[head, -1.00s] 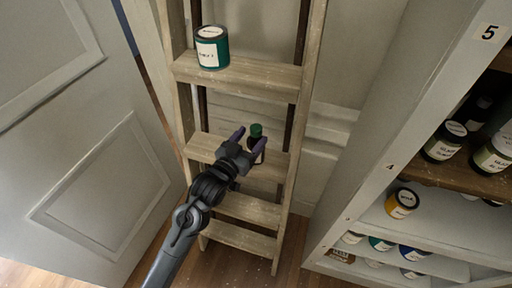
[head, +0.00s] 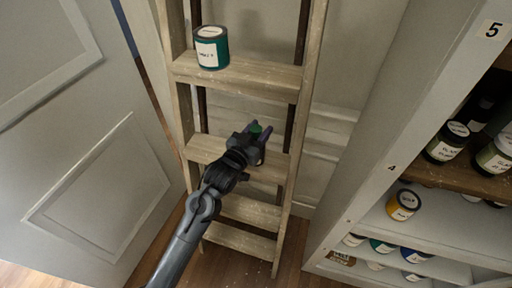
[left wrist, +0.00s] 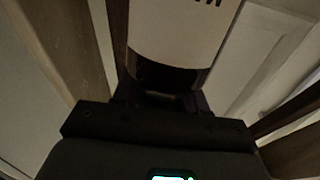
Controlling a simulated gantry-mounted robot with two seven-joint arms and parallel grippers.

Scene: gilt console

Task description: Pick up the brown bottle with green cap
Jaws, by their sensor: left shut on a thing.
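The bottle's green cap (head: 256,128) shows in the head view between the fingers of my left gripper (head: 259,129). The bottle stands at a lower step of the wooden ladder, and most of its body is hidden behind the gripper. In the left wrist view the bottle (left wrist: 180,35) is close up and upright, with a pale label above a dark brown lower band. My left gripper is shut on the bottle. I cannot tell whether the bottle's base touches the step. My right gripper is not in view.
The wooden ladder (head: 241,77) holds a teal paint can (head: 211,48) on a higher step. A grey panelled door (head: 90,180) stands at left. A shelf unit (head: 400,165) with several jars and cans, including a yellow-labelled one (head: 403,204), stands at right.

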